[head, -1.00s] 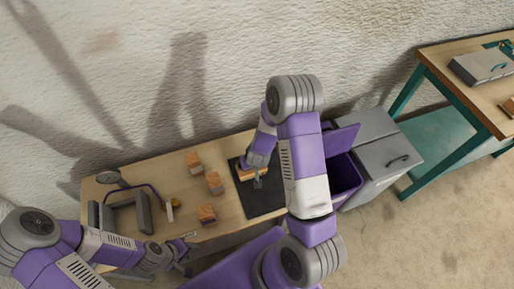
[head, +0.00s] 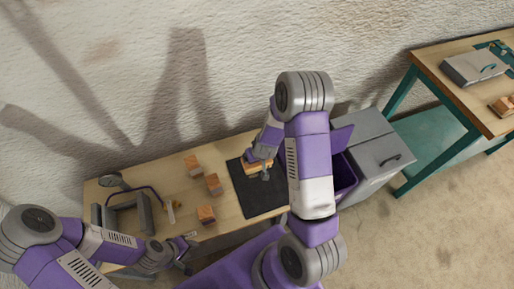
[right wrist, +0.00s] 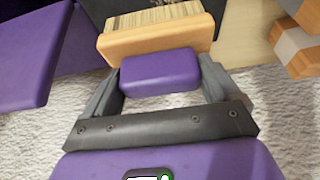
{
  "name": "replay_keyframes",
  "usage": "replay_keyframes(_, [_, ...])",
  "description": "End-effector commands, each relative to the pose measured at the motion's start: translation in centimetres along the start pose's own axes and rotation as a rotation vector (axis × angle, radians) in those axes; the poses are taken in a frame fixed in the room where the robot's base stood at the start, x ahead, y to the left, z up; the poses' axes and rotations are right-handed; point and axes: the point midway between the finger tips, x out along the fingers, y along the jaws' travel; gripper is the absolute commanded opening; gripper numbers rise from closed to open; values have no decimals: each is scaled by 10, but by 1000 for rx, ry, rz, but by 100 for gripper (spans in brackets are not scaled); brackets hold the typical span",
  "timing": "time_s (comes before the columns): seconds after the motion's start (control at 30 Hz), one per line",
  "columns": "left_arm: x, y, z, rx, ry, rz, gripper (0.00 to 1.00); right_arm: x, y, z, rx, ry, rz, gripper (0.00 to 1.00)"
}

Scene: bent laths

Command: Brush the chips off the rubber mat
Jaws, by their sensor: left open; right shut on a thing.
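The black rubber mat (head: 259,196) lies on the right end of the workbench. My right gripper (head: 266,167) is over the mat's far part. It is shut on a brush (head: 256,167) with a wooden body. In the right wrist view the brush (right wrist: 158,40) shows pale bristles beyond the fingers, with a purple block, apparently its grip, between them. Whether the bristles touch the mat cannot be told. Chips are too small to make out. My left gripper (head: 190,250) is open and empty near the bench's front left edge.
Several small wooden blocks (head: 213,184) stand left of the mat. A grey frame-like fixture (head: 146,212) is at the bench's left end. A purple bin (head: 344,177) and a grey cabinet (head: 374,150) stand to the right. Another table (head: 450,82) is farther right.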

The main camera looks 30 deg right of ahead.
Motion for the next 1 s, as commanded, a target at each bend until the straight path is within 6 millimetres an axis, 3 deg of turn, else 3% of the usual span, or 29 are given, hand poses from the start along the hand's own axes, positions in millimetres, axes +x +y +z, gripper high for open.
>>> replay_keyframes(0.3, [-24, 9, 1, 0, 0, 0, 43, -28, -1, -12, -2, 2, -1, 56])
replay_keyframes(1.0, [-25, 9, 1, 0, 0, 0, 43, -31, -4, -13, -10, 2, -2, 56])
